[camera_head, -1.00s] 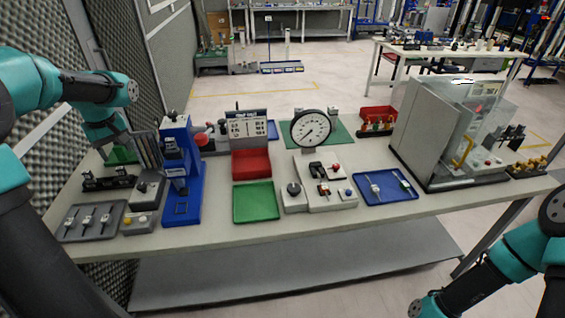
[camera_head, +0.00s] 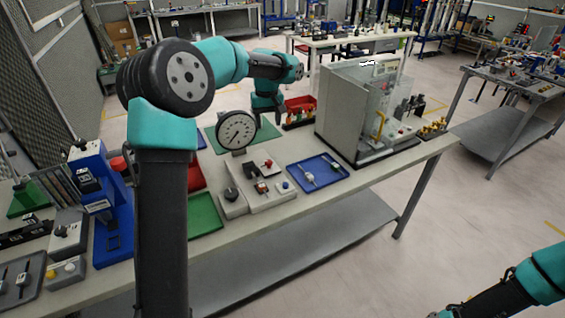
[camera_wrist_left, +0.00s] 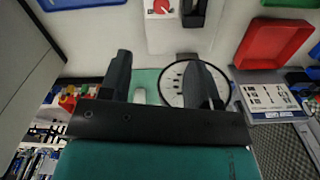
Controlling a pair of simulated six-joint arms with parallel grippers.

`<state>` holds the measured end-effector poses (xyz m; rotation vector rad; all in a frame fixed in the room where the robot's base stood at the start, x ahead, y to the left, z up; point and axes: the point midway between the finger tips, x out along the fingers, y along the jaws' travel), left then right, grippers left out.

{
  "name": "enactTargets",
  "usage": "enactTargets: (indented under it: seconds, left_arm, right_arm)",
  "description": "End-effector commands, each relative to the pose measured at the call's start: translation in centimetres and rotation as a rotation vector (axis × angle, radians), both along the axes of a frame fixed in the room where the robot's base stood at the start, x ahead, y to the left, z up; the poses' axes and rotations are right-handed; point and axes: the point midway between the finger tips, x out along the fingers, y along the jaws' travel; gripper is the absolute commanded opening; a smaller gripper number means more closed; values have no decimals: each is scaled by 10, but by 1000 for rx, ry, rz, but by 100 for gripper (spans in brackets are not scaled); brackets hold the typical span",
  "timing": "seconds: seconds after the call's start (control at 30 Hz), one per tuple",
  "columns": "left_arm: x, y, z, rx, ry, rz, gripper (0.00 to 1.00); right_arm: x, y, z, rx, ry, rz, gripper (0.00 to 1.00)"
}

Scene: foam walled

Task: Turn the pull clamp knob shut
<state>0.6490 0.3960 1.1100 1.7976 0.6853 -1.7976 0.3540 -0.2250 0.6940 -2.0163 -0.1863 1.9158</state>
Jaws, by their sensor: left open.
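A light grey fixture plate (camera_head: 270,192) lies mid-table. I cannot tell for sure which knob belongs to the pull clamp. My left gripper (camera_head: 277,117) is beyond the fixture, near the round dial gauge (camera_head: 237,131). In the left wrist view the left gripper (camera_wrist_left: 160,80) is open and empty. One finger covers part of the dial. The red knob (camera_wrist_left: 160,6) shows at the top edge, apart from the fingers. My right gripper is out of view.
A blue tray (camera_head: 335,165) lies right of the fixture and a green tray (camera_head: 205,215) left of it. A red bin (camera_head: 296,121) stands behind. A grey machine with a clear cover (camera_head: 345,110) stands at right. A blue press (camera_head: 105,200) is left.

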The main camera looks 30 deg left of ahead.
Motion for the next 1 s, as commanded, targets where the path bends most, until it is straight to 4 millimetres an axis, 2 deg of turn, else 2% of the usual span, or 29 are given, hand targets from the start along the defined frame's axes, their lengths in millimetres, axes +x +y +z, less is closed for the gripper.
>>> enactTargets:
  seconds: [0.3, 0.47, 0.67, 1.0]
  left_arm:
    - [0, 1, -1, 0, 0, 1, 57]
    - [-1, 1, -9, -1, 2, 1, 57]
    - [-1, 1, -34, -1, 4, 2, 57]
    - [-1, 2, -92, 0, 3, 2, 57]
  right_arm:
    - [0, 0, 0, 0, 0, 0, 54]
    - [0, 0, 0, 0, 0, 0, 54]
    - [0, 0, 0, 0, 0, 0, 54]
    - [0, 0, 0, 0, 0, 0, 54]
